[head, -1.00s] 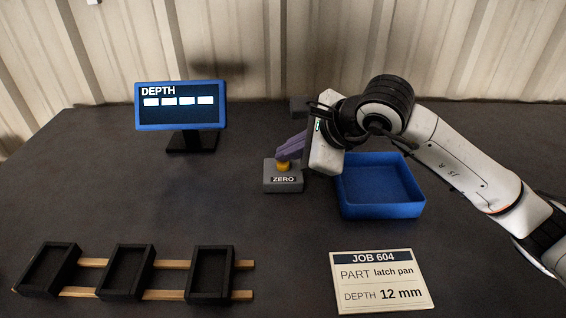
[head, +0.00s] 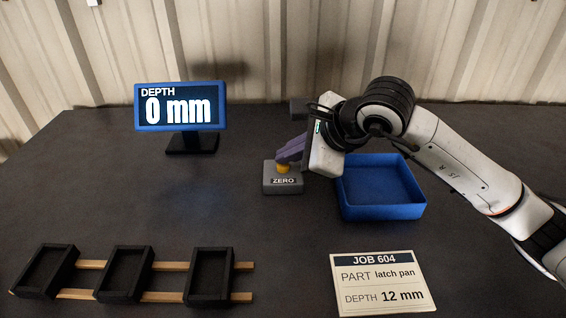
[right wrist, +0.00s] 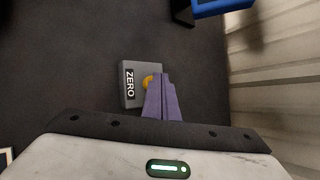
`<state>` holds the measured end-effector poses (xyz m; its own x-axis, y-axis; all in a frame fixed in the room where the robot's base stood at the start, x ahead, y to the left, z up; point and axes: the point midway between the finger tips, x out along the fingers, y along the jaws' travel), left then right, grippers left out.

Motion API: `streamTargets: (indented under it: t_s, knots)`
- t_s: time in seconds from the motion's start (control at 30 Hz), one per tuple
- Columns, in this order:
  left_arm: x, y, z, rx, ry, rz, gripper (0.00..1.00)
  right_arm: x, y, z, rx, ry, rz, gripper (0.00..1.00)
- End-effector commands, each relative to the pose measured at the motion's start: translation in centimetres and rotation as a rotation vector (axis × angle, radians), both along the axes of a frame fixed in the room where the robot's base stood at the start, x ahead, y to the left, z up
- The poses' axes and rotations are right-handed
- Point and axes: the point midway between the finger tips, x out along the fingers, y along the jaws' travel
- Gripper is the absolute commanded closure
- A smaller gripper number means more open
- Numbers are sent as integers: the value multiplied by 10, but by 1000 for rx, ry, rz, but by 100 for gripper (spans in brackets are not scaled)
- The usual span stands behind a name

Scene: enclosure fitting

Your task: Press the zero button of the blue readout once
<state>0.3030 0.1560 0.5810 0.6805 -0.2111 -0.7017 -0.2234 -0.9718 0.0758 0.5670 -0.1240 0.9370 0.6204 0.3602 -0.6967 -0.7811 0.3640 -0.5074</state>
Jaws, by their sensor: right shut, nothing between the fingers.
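The blue readout (head: 180,106) stands at the back left on a black foot, and its screen reads "DEPTH 0 mm". The grey zero box (head: 283,180) with its ZERO label sits mid-table, and a yellow button (head: 283,169) is on its top. My right gripper (head: 281,158) is shut and empty, its purple fingertips right at the button and partly hiding it. In the right wrist view the fingers (right wrist: 159,80) overlap the yellow button (right wrist: 148,82) beside the ZERO label. I cannot tell whether the tips still touch it. My left gripper is not in view.
A blue tray (head: 384,213) lies to the right of the zero box, under my right arm. Several black trays (head: 123,274) rest on wooden rails at the front left. A card (head: 382,283) reads "JOB 604, latch pan, 12 mm".

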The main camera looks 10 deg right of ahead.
Motion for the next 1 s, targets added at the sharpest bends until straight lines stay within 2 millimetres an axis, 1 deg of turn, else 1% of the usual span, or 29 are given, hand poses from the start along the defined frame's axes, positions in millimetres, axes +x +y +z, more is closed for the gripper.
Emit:
streamTargets:
  t_s: [0.2,0.53,0.67,1.0]
  knots:
    - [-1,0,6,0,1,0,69,0,0,13,0,-1,-1,100]
    - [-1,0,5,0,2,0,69,0,0,14,0,0,0,100]
    - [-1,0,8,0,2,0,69,0,0,18,0,0,0,100]
    - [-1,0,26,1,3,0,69,0,0,52,1,-2,-1,100]
